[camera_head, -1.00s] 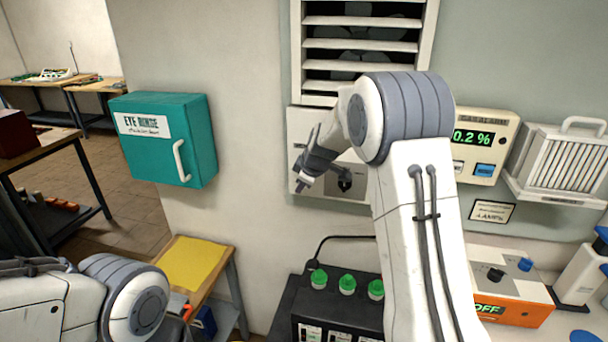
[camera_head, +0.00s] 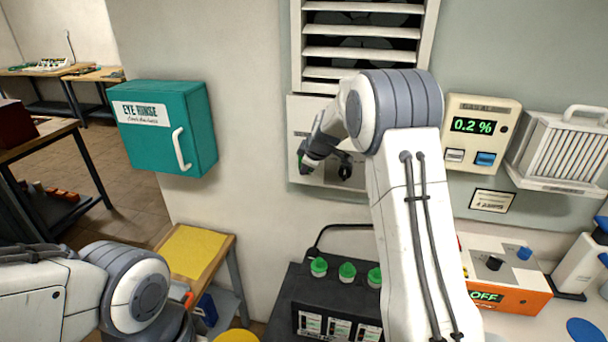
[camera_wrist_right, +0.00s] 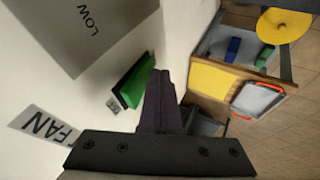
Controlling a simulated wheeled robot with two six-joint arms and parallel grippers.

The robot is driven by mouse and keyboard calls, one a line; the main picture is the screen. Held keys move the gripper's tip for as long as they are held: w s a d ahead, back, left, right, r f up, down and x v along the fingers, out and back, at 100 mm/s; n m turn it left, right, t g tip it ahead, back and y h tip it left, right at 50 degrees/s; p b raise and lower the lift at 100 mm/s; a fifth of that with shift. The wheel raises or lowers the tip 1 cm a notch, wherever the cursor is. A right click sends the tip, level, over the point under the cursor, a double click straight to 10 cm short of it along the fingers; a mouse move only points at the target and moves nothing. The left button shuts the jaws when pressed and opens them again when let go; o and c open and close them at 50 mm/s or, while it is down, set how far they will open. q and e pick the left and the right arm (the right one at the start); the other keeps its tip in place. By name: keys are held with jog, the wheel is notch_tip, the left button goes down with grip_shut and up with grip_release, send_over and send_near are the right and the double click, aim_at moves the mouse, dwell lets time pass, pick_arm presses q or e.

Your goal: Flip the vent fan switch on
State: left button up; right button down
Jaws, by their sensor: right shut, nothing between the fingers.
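The vent fan panel (camera_head: 300,112) is a pale box on the wall below the louvred vent (camera_head: 362,52). My right gripper (camera_head: 307,162) is at the panel's lower left, shut and empty. In the right wrist view, its dark fingers (camera_wrist_right: 158,100) are beside a green-faced switch part (camera_wrist_right: 133,82), touching or very near it; I cannot tell which. A FAN label (camera_wrist_right: 45,128) lies beside the switch. A bit of green (camera_head: 301,153) shows by the fingertips in the head view. The switch's position is not clear. My left arm shows at lower left, its gripper out of view.
A black knob (camera_head: 345,171) sits on the panel right of the gripper. A teal eye rinse box (camera_head: 195,130) juts from the wall at left. A meter reading 0.2 % (camera_head: 481,105) hangs at right. A black unit with green caps (camera_head: 290,300) stands below.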

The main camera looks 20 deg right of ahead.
pick_arm(q)
jog(key=shift+r, duration=0.25)
pick_arm(e)
jog(key=shift+r, duration=0.25)
pick_arm(q)
jog(key=shift+r+p, duration=0.3)
jog(key=shift+p, duration=0.05)
pick_arm(e)
jog(key=shift+r, duration=0.75)
pick_arm(q)
jog(key=f+b, duration=0.3)
jog(key=s+f+b, duration=0.1)
jog(key=f+b, duration=0.1)
jog(key=shift+d+f, duration=0.2)
pick_arm(e)
jog(key=s+a+r, duration=0.2)
jog(key=s+r, duration=0.4)
jog(key=s, duration=0.4)
jog(key=shift+s+a+r, duration=0.15)
jog(key=shift+s+a, duration=0.15)
jog(key=shift+a, duration=0.1)
